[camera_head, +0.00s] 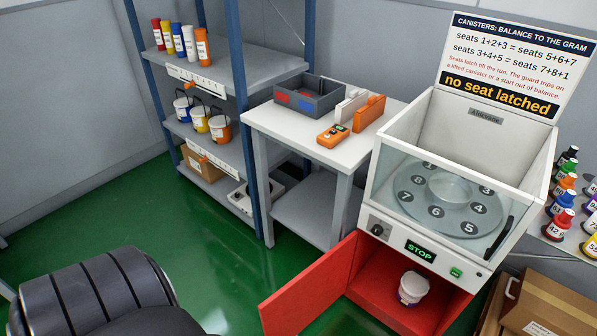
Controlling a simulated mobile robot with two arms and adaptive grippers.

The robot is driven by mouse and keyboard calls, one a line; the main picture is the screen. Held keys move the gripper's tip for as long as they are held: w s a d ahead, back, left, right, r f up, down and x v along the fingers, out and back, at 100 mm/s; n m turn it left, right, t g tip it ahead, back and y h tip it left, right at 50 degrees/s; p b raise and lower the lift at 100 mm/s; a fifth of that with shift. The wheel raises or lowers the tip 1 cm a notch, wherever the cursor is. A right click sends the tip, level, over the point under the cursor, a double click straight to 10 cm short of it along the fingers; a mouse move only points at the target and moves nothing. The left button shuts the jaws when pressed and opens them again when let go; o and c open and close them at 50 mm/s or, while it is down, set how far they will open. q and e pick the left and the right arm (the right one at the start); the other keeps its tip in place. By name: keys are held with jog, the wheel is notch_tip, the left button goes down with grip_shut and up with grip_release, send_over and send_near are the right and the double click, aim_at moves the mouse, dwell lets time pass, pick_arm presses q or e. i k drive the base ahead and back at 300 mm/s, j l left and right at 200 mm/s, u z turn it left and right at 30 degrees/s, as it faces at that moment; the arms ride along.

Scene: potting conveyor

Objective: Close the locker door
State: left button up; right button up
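The red locker door (308,288) stands open at the bottom of the white machine. It is hinged at the left side of the opening and swings out toward the lower left, over the green floor. The red locker (375,287) is open to view, and a small white tub (413,288) with a dark label stands inside it. Neither of my grippers is in view.
The machine (373,252) has a glass-fronted chamber with numbered seats and a "STOP" display. A white table (300,135) and blue-posted shelves (237,60) stand behind the door. A cardboard box (545,305) sits right of the locker. Green floor (215,255) lies clear left of the door.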

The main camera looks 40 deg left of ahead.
aim_at(290, 310)
jog(key=k+j+z, duration=0.2)
jog(key=j, duration=0.3)
jog(key=k+j+z, duration=0.15)
jog(key=k+j, duration=0.15)
jog(key=j, duration=0.2)
jog(key=k+j+z, duration=0.2)
jog(key=j, duration=0.25)
jog(key=k+j+z, duration=0.1)
jog(key=j+z, duration=0.25)
jog(key=j, duration=1.65)
